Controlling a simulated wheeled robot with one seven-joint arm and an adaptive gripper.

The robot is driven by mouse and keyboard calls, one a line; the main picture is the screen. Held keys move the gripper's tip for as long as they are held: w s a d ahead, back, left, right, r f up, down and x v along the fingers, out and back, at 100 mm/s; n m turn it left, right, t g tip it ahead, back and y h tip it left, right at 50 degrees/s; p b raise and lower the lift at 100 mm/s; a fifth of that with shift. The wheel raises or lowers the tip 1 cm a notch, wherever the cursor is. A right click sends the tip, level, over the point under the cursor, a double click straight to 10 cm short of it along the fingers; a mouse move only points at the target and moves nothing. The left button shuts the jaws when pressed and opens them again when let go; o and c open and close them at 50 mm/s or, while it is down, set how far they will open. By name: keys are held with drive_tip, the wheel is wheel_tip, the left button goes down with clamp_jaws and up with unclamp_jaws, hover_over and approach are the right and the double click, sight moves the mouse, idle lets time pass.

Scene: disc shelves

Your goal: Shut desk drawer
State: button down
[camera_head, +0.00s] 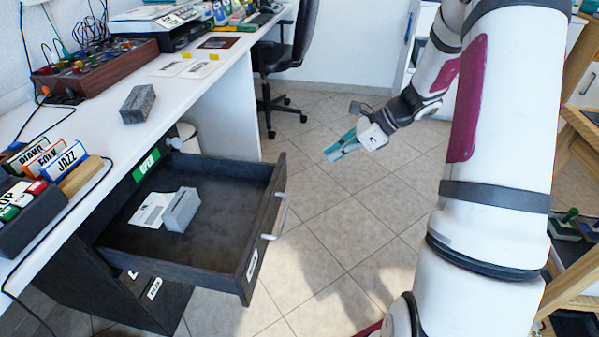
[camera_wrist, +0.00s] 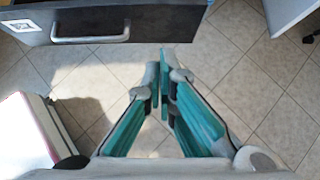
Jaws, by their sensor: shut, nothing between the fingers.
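The black desk drawer (camera_head: 215,255) is pulled far out from under the white desk. Its front panel (camera_head: 264,225) carries a silver handle (camera_head: 280,217). A grey block (camera_head: 181,209) and a white card (camera_head: 151,210) lie inside. My gripper (camera_head: 332,155) is shut and empty, beyond the drawer front and to its right, apart from it. In the wrist view, the drawer front (camera_wrist: 160,22) and its handle (camera_wrist: 90,39) show at the top left. My teal fingers (camera_wrist: 163,62) are together below it and do not touch it.
The white desk (camera_head: 100,115) holds a grey block (camera_head: 138,104), disc dividers (camera_head: 65,160) and a control box (camera_head: 95,66). A black office chair (camera_head: 285,55) stands at the back. A wooden shelf (camera_head: 572,240) is at the right. The tiled floor before the drawer is clear.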

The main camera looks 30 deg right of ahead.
sight(281, 174)
drive_tip(key=shift+w+a+r+b+x, duration=0.3)
drive_tip(key=shift+b+x, duration=0.6)
drive_tip(key=shift+x, duration=1.2)
drive_tip(key=shift+w+a+r+b+x, duration=0.25)
drive_tip(key=shift+b+x, duration=0.65)
drive_tip(key=shift+x, duration=1.2)
drive_tip(key=shift+w+a+r+b+x, duration=0.1)
drive_tip(key=shift+a+r+b+x, duration=0.55)
drive_tip(key=shift+x, duration=1.45)
drive_tip(key=shift+d+f, duration=0.15)
drive_tip(key=shift+d, duration=0.15)
drive_tip(key=shift+w+a, duration=0.35)
drive_tip(key=shift+a, duration=0.15)
drive_tip(key=w+a+p, duration=0.4)
drive_tip(key=w+a, duration=0.5)
drive_tip(key=a, duration=0.3)
drive_tip(key=w+a+p, duration=0.4)
drive_tip(key=w+a, duration=0.4)
drive_tip(key=a, duration=0.4)
drive_tip(key=shift+w, duration=0.4)
